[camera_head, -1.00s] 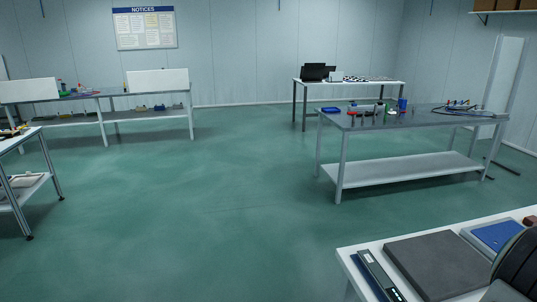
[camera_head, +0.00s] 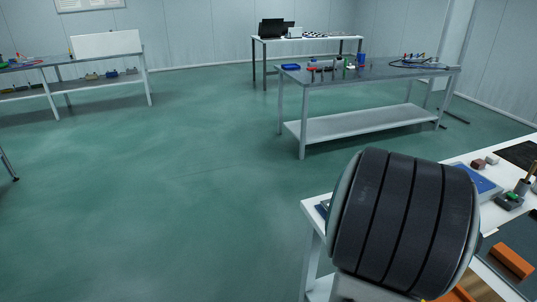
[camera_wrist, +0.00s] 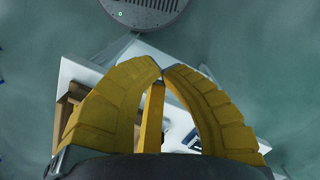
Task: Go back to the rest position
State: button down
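My gripper (camera_wrist: 161,70) shows in the wrist view as two yellow ribbed fingers. They curve inward and their tips meet or nearly meet, with no object seen between the tips. In the head view the gripper is out of sight, and a large dark banded link of my arm covers part of the white worktable (camera_head: 312,210) at the lower right.
On the worktable are a blue-topped panel (camera_head: 478,182), an orange block (camera_head: 511,261) and small parts. A grey workbench (camera_head: 375,72) with tools stands beyond it, and a white table (camera_head: 350,38) with a laptop is at the back. Another bench (camera_head: 60,62) is at left. Green floor is clear between.

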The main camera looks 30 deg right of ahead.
jog(key=w+a+r+n+t, duration=0.1)
jog(key=w+a+r+n, duration=0.1)
jog(key=a+n, duration=0.2)
jog(key=w+a+r+n+t+h, duration=0.1)
jog(key=w+a+r+n+t, duration=0.1)
jog(key=a, duration=0.6)
jog(key=w+a+r+n+t, duration=0.1)
jog(key=w+a+r+n, duration=0.3)
jog(key=a+n, duration=0.2)
jog(key=shift+t, duration=0.3)
